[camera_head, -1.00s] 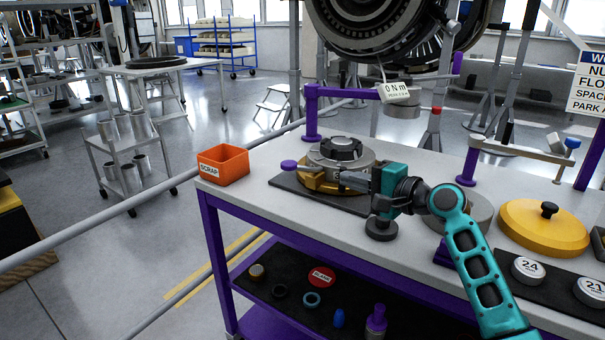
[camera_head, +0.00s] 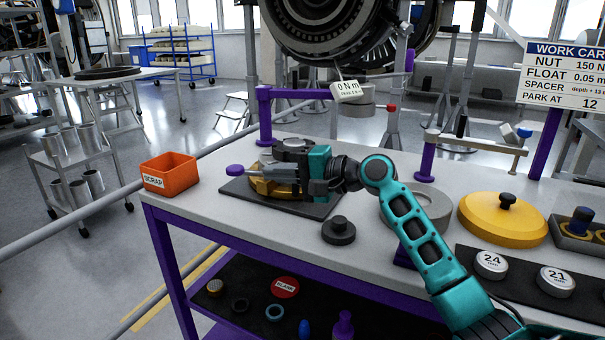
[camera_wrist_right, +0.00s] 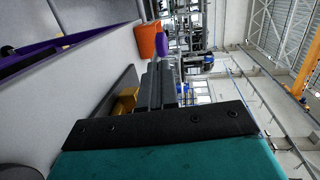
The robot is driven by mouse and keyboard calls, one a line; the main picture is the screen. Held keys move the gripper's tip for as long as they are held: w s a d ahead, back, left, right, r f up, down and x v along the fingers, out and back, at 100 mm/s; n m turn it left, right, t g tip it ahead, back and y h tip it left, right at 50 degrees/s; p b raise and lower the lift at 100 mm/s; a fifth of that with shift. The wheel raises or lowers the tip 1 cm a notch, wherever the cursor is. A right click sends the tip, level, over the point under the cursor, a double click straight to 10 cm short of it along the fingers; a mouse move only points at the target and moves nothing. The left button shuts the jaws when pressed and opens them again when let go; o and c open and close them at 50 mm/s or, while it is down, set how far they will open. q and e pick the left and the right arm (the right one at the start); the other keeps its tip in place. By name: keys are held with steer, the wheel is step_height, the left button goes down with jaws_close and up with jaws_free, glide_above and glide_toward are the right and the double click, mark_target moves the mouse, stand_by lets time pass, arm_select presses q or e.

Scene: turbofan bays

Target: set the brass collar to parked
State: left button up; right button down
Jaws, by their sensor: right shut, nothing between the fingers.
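The brass collar (camera_head: 262,187) sits low around the fixture on a dark mat (camera_head: 310,207); my right arm hides much of it. A purple knob (camera_head: 235,170) stands out at its left side. My right gripper (camera_head: 250,171) is shut and empty, reaching left across the fixture with its tips close to the knob; I cannot tell whether they touch. In the right wrist view the fingers (camera_wrist_right: 160,85) point away, with some brass (camera_wrist_right: 125,102) beside them and the purple knob (camera_wrist_right: 134,37) beyond. My left gripper is not in view.
An orange scrap bin (camera_head: 169,174) stands at the bench's left corner. A dark knobbed piece (camera_head: 338,231) sits in front of the mat. A yellow lid (camera_head: 503,219) and weights marked 24 (camera_head: 491,264) and 21 (camera_head: 556,280) are right. The work card (camera_head: 565,75) reads "PARK AT 12", partly cut off.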

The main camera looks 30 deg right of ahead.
mark_target(244, 171)
steer(key=shift+x, duration=2.35)
steer(key=shift+w, duration=0.15)
